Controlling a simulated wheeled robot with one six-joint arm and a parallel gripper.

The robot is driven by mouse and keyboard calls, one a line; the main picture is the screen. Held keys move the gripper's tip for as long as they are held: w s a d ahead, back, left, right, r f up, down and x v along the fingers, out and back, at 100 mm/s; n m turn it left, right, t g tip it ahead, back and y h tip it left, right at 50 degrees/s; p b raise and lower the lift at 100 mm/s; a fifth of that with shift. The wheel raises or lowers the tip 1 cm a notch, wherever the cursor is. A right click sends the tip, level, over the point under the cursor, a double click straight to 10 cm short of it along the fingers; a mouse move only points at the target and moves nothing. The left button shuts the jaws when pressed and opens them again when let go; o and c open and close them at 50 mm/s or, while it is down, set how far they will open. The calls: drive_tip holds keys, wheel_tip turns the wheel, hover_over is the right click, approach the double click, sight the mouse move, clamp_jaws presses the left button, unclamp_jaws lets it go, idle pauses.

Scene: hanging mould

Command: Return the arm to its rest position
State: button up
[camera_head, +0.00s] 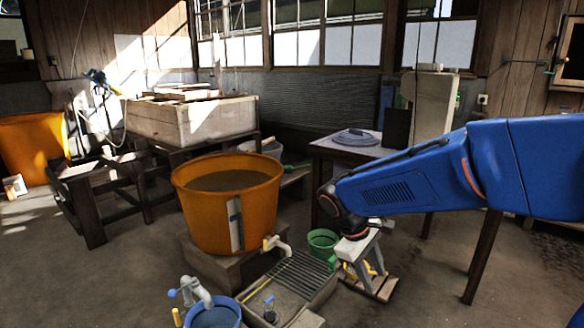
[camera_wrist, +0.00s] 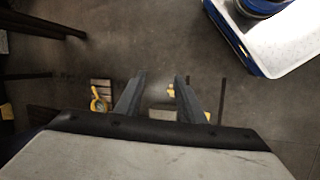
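My blue arm (camera_head: 400,185) reaches in from the right in the head view, level with the table top, with its wrist bent down. My gripper (camera_head: 366,274) hangs pointing at the floor, in front of the table and right of the green bucket. In the wrist view my gripper (camera_wrist: 158,84) shows two dark fingers spread apart. Floor shows between them, and I see nothing held. A slatted wooden piece (camera_head: 384,289) with yellow parts lies below the gripper, partly hidden by it. The slats also show in the wrist view (camera_wrist: 101,88).
A dark table (camera_head: 335,146) with a round grey lid (camera_head: 356,138) stands behind my arm. An orange tub (camera_head: 204,215), a grated drain (camera_head: 300,275), a green bucket (camera_head: 323,241) and a blue bucket (camera_head: 214,318) stand to the left. Open floor (camera_head: 430,290) lies right.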

drive_tip(key=s+d+r+m+t+y, duration=0.1)
drive_tip(key=s+d+m, duration=0.3)
drive_tip(key=s, duration=0.6)
drive_tip(key=s+d+r+m+t+y, duration=0.2)
drive_tip(key=s+d+m+t+y, duration=0.1)
drive_tip(key=s, duration=0.8)
drive_tip(key=shift+d+m+y, duration=0.3)
drive_tip(key=shift+d+m, duration=0.35)
drive_tip(key=shift+m, duration=0.15)
drive_tip(key=shift+r, duration=0.1)
drive_tip(key=shift+c, duration=0.4)
